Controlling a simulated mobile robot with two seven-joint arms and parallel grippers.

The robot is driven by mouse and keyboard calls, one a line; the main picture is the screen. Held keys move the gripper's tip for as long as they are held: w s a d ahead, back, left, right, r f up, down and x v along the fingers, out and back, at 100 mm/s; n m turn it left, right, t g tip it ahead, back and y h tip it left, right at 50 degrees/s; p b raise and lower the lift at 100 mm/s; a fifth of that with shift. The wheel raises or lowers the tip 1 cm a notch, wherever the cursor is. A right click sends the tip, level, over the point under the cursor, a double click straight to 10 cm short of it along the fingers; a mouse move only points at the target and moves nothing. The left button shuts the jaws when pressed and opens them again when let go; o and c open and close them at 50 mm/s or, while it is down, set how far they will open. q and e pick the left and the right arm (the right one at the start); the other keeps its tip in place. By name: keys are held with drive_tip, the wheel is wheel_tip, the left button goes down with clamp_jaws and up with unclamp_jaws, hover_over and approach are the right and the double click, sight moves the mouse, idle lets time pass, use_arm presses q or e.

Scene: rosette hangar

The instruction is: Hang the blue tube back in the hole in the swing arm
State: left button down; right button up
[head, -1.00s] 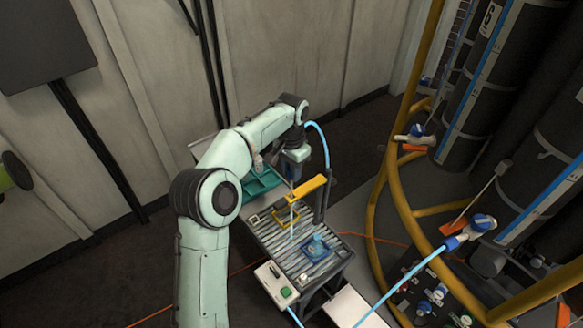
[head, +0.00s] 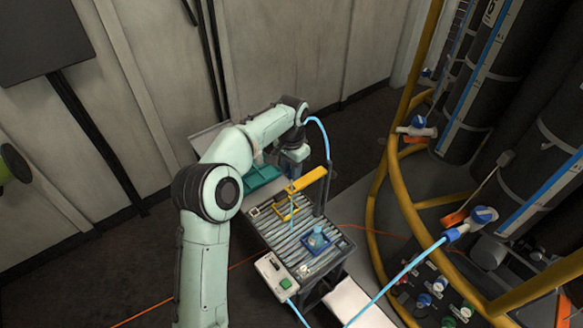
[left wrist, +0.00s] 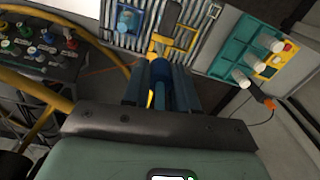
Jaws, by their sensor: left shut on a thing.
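The yellow swing arm (head: 312,181) reaches out over the slatted table from a dark post. My left gripper (head: 292,168) is just above the free end of the swing arm, pointing down. In the left wrist view its two fingers are shut on the blue tube (left wrist: 160,72), which stands between them. A piece of the yellow swing arm (left wrist: 153,52) shows just beyond the tube. The hole is hidden, so I cannot tell whether the tube's lower end is in it. My right gripper is not in view.
The slatted table (head: 283,243) bears a yellow frame (head: 284,213) and a blue flask-like object (head: 317,240). A teal tray (head: 262,178) lies behind. A button box (head: 275,277) is at the near edge. A yellow rail (head: 372,210) curves around dark cylinders at right.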

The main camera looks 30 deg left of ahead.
use_arm(q)
drive_tip(key=shift+f, duration=0.1)
wheel_tip(320, 180, down, 5)
drive_tip(key=shift+r+b, duration=0.15)
drive_tip(key=shift+b, duration=0.45)
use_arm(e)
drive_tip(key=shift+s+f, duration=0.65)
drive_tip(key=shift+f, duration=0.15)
use_arm(q)
drive_tip(key=shift+f, duration=0.3)
drive_tip(key=shift+c, duration=1.2)
unclamp_jaws()
drive_tip(key=shift+w+r+p, duration=0.1)
drive_tip(key=shift+r+p, duration=1.35)
drive_tip(key=shift+r, duration=1.65)
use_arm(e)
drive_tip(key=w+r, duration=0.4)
